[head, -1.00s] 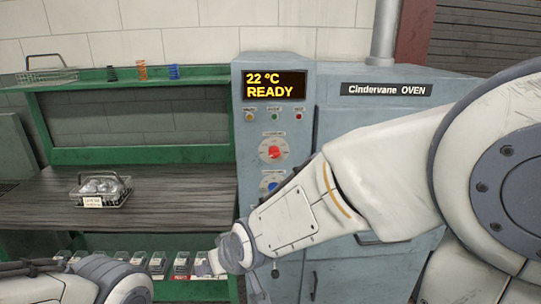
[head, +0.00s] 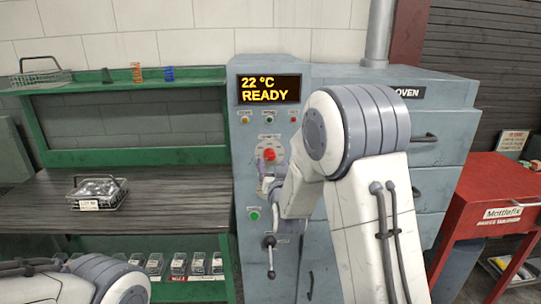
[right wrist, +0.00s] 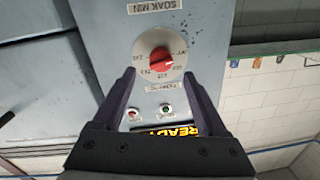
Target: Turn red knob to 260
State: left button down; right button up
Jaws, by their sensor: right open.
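The red knob (head: 269,155) sits on a pale round dial on the front of the grey control cabinet. In the right wrist view the red knob (right wrist: 160,60) is near the middle, with numbers around its dial; its exact setting is too small to read. My right gripper (right wrist: 159,76) is open, its two dark fingers apart below the knob in that view, with nothing between them. My left gripper is out of view.
The display (head: 268,90) reads 22 °C READY. The oven (head: 440,130) stands to the right, then a red cart (head: 490,190). A wire basket (head: 98,203) rests on the bench at left.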

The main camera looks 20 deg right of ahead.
aim_at(271, 158)
jog(key=p+x, duration=0.1)
jog(key=x, duration=0.4)
